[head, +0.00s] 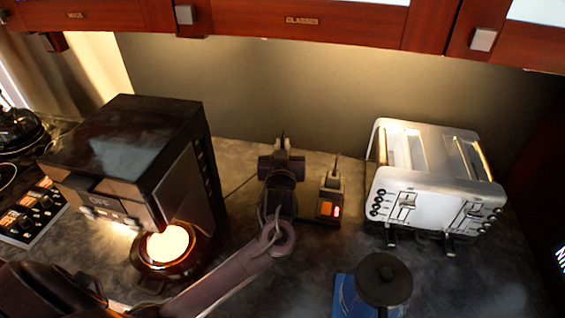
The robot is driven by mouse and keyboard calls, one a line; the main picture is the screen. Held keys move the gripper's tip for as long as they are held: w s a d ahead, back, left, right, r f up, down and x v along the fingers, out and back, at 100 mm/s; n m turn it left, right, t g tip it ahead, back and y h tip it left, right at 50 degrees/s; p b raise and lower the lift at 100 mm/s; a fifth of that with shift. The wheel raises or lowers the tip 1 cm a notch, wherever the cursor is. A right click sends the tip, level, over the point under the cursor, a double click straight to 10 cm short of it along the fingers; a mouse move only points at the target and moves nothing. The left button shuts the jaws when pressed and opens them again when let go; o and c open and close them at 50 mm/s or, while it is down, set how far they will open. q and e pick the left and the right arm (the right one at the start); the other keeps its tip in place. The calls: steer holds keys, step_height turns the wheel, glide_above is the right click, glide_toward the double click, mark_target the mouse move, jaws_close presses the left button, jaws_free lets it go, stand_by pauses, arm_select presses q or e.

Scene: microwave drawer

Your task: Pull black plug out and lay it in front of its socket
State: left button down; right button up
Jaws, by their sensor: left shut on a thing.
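My left gripper (282,162) reaches in from the lower left to the back of the counter. It is shut on what appears to be the black plug, which the gripper mostly hides. A pale piece (283,144) with a short dark cord shows just behind the fingers. I cannot tell whether the held plug is still in its socket. To the right, a second plug (333,181) stands upright at a socket with a lit red switch (328,210). The socket by my gripper is hidden. My right gripper is not in view.
A black coffee machine (140,145) with a glowing carafe stands left of my arm. A silver toaster (430,170) stands to the right. Wooden cabinets (340,22) hang above. Dark counter between is partly clear.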

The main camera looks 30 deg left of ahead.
arm_select(q)
step_height(320, 180, up, 14)
steer(key=b, duration=0.2)
steer(key=s+d+f+m+t+h, duration=0.1)
steer(key=s+d+f+h, duration=0.3)
steer(key=s+f, duration=0.5)
steer(key=s+d+f+m+h+b, duration=0.1)
steer(key=s+d+f+m+h, duration=0.2)
steer(key=s+d+f, duration=0.3)
steer(key=s+f+m, duration=0.1)
steer(key=s+f, duration=0.3)
steer(key=s, duration=0.3)
steer(key=shift+s+d+t+h, duration=0.25)
steer(key=shift+s+t+h, duration=0.05)
steer(key=shift+t+h, duration=0.1)
steer(key=w+a+r+n+g+y, duration=0.1)
steer(key=w+a+r+y, duration=0.3)
steer(key=w+r, duration=0.5)
steer(key=w+a+r+n+y+p, duration=0.1)
steer(key=w+a+r+n+y, duration=0.2)
steer(key=w+a+r, duration=0.3)
steer(key=w+r+n, duration=0.1)
steer(key=w+r, duration=0.3)
steer(key=w, duration=0.3)
steer(key=shift+w+a+g+y, duration=0.25)
steer(key=shift+w+g+y, duration=0.1)
steer(key=shift+g+y, duration=0.05)
